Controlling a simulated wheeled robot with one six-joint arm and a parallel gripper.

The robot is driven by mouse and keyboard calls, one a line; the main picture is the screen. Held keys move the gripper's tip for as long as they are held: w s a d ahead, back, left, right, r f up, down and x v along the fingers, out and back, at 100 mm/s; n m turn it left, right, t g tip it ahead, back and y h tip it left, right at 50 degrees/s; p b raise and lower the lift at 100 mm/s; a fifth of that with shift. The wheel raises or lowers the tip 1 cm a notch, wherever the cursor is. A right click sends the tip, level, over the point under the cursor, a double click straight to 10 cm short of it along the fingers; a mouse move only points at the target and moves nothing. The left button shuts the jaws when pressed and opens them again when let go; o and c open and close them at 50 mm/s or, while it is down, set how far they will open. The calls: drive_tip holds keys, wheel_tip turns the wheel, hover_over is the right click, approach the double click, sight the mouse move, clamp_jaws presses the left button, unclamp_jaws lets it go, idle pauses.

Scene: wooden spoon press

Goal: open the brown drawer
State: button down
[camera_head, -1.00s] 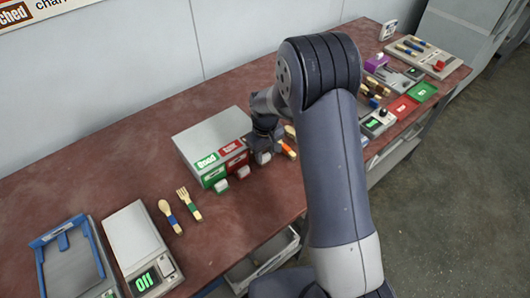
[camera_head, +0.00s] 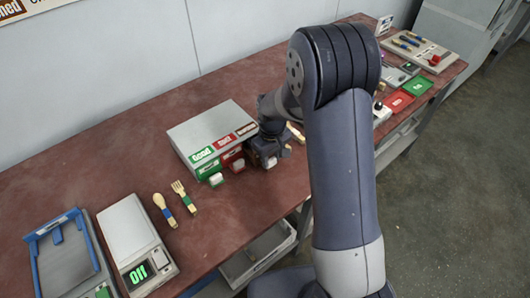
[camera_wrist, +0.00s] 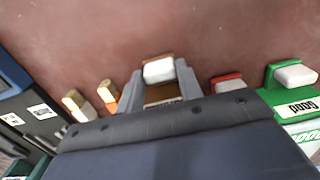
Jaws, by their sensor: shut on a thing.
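The grey drawer box (camera_head: 205,122) stands on the table, with green, red and brown labels along its front top edge. The brown drawer (camera_wrist: 160,88) is at the right end, partly hidden by my gripper in the head view. Its white handle (camera_wrist: 158,71) shows between my two fingers in the wrist view. My gripper (camera_head: 267,157) is shut on this handle at the box's front. I cannot tell how far out the brown drawer is.
The green drawer (camera_head: 207,169) and red drawer (camera_head: 232,156) with white handles are close beside my gripper. A wooden spoon (camera_head: 165,209) and fork (camera_head: 184,197) lie left of the box. A scale (camera_head: 125,238) is farther left. Bare table lies in front of the box.

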drive_tip(key=s+d, duration=0.2)
drive_tip(key=s+d+b, duration=0.1)
drive_tip(key=s, duration=0.2)
drive_tip(key=s+d, duration=0.2)
drive_tip(key=s, duration=0.1)
drive_tip(key=shift+s+d+b, duration=0.25)
drive_tip(key=shift+d+b, duration=0.1)
drive_tip(key=c, duration=1)
unclamp_jaws()
drive_tip(key=shift+o, duration=0.2)
wheel_tip(320, 180, up, 11)
drive_tip(key=shift+f, duration=0.2)
wheel_tip(320, 180, down, 11)
drive_tip(key=shift+r, duration=0.2)
drive_tip(key=shift+w+a, duration=0.2)
drive_tip(key=shift+w, duration=0.1)
drive_tip(key=shift+s, duration=0.1)
